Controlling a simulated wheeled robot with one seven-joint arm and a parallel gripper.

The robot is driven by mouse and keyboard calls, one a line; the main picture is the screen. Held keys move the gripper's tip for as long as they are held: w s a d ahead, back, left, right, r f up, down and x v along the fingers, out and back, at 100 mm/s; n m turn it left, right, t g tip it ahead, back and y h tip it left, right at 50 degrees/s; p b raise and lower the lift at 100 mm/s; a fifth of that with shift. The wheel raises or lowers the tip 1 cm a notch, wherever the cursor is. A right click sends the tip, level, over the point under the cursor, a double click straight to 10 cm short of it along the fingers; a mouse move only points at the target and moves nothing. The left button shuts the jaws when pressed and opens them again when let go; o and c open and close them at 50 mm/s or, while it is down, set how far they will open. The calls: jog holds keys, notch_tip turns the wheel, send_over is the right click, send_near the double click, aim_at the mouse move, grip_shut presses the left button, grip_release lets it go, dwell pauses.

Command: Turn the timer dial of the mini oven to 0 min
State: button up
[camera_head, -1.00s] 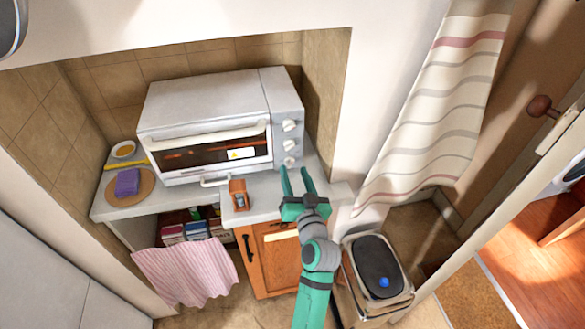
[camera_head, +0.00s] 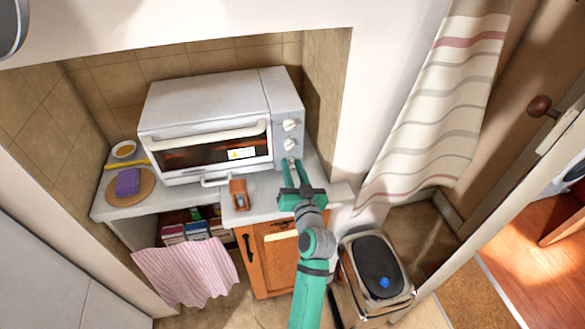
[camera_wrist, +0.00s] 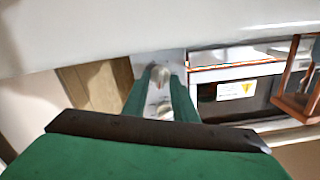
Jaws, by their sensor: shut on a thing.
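The mini oven (camera_head: 205,115) is a white box on the counter, with a glass door and a column of round dials on its right panel. In the head view, the upper dial (camera_head: 290,125) and middle dial (camera_head: 291,145) are clear. My green gripper (camera_head: 291,164) is at the lowest dial, shut on it, with one finger on each side. In the wrist view, which is upside down, the held dial (camera_wrist: 160,74) shows between the fingertips, with another dial (camera_wrist: 165,107) beyond it. The dial markings are too small to read, and I cannot tell which dial is the timer.
A small brown holder (camera_head: 238,194) stands on the counter left of my gripper. A purple sponge (camera_head: 128,182) lies on a round board, with a bowl (camera_head: 123,149) behind it. A tiled side wall (camera_head: 325,90) stands close right of the oven. A bin (camera_head: 378,268) is on the floor.

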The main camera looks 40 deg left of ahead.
jog(key=n, duration=0.3)
jog(key=shift+n, duration=0.3)
jog(key=o, duration=1)
jog(key=shift+s, duration=0.1)
jog(key=v, duration=1)
jog(key=shift+s+d, duration=0.15)
jog(key=shift+d, duration=0.1)
